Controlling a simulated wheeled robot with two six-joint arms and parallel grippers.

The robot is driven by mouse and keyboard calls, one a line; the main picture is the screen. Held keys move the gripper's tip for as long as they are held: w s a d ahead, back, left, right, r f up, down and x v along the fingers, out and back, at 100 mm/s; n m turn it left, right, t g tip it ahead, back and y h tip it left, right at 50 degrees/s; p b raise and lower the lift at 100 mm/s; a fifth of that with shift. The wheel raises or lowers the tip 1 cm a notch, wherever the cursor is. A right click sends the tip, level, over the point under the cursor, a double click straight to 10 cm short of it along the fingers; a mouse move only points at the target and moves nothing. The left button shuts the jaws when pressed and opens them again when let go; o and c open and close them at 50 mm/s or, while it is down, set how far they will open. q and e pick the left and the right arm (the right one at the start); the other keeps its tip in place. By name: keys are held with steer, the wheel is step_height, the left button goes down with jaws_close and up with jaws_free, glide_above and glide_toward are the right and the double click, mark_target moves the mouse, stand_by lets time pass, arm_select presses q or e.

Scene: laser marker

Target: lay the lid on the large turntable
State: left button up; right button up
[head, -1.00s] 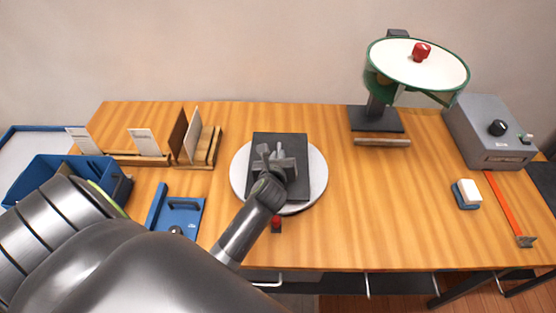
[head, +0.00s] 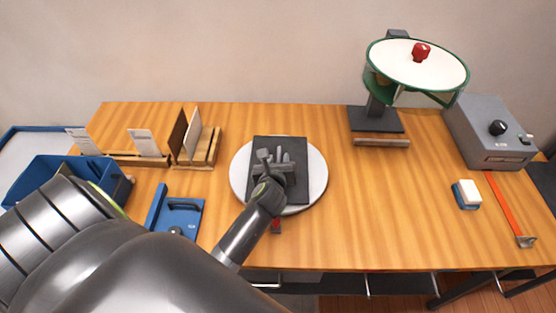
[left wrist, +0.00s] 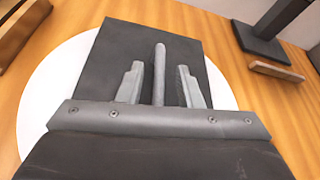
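The lid (head: 295,145) is a dark grey flat plate with an upright bar handle. It lies flat on the large white turntable (head: 319,178), and the white disc shows around it. In the left wrist view the lid (left wrist: 115,50) also lies over the turntable (left wrist: 48,85). My left gripper (head: 275,162) is above the lid's middle. In the left wrist view its fingers (left wrist: 160,70) stand apart on both sides of the handle, with a gap on each side. The gripper hides part of the lid. My right gripper is not in view.
A small red-topped piece (head: 276,226) sits just in front of the turntable. A blue fixture (head: 185,212) and wooden card rack (head: 205,155) stand left. A lamp-like stand (head: 376,120), grey box (head: 490,135) and red strip (head: 505,200) are right.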

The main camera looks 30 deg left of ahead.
arm_select(q)
steer(key=shift+s+d+r+p, duration=0.2)
steer(key=shift+s+r+p, duration=0.05)
steer(key=shift+s+p, duration=0.1)
steer(key=p+v, duration=0.6)
steer(key=v, duration=0.4)
steer(key=shift+p, duration=0.4)
steer(key=shift+s+d+r, duration=0.15)
steer(key=shift+s+d, duration=0.05)
steer(key=shift+s, duration=0.2)
